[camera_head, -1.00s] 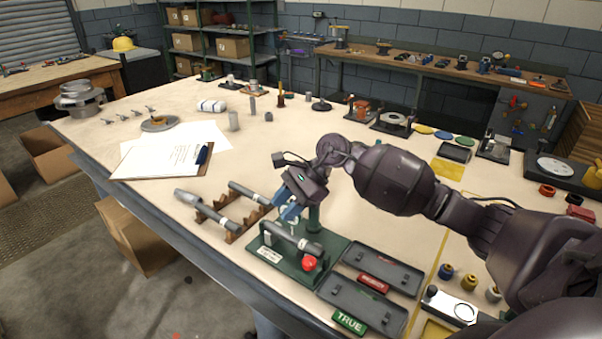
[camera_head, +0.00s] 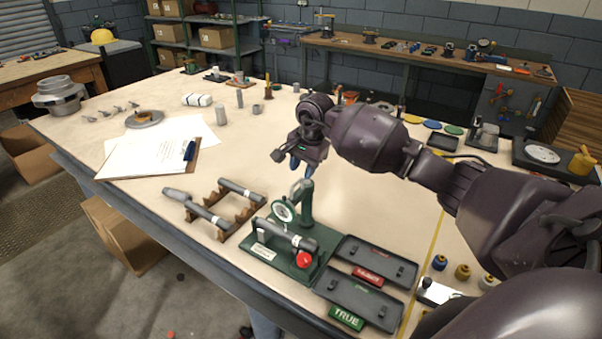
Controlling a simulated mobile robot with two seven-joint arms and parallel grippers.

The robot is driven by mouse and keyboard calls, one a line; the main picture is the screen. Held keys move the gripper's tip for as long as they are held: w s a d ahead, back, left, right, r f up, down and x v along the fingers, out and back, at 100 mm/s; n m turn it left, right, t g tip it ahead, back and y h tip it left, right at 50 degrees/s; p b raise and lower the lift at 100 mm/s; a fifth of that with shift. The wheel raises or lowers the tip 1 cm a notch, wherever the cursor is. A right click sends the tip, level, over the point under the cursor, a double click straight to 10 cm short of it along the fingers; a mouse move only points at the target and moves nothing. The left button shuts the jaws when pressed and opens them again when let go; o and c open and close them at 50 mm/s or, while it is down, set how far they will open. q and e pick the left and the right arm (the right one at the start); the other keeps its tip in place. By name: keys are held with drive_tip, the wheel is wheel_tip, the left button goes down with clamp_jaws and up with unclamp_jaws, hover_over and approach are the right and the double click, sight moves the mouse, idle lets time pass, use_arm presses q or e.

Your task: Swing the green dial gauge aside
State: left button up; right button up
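The green dial gauge (camera_head: 284,211) has a round white face and hangs from a green post (camera_head: 306,204) on a green base plate (camera_head: 265,252). A grey shaft (camera_head: 287,234) lies across supports on that base, just below the gauge, with a red knob (camera_head: 303,260) at its right front. My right gripper (camera_head: 297,168) is above and behind the gauge, apart from it, with its blue fingertips pointing down. Nothing shows between the fingers, but their gap is too small to judge. My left gripper is not in view.
A brown rack (camera_head: 223,224) with grey shafts stands left of the base. A tray with a TRUE label (camera_head: 346,318) and one with a red label (camera_head: 368,276) lie to the right. A clipboard (camera_head: 150,160) lies at left. The tabletop behind the base is mostly clear.

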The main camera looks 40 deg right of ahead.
sight(298, 199)
drive_tip(key=shift+w+a+f, duration=0.1)
drive_tip(key=shift+w+f, duration=0.05)
drive_tip(key=shift+f, duration=0.55)
drive_tip(key=shift+w+f, duration=0.1)
drive_tip(key=shift+f, duration=0.6)
clamp_jaws()
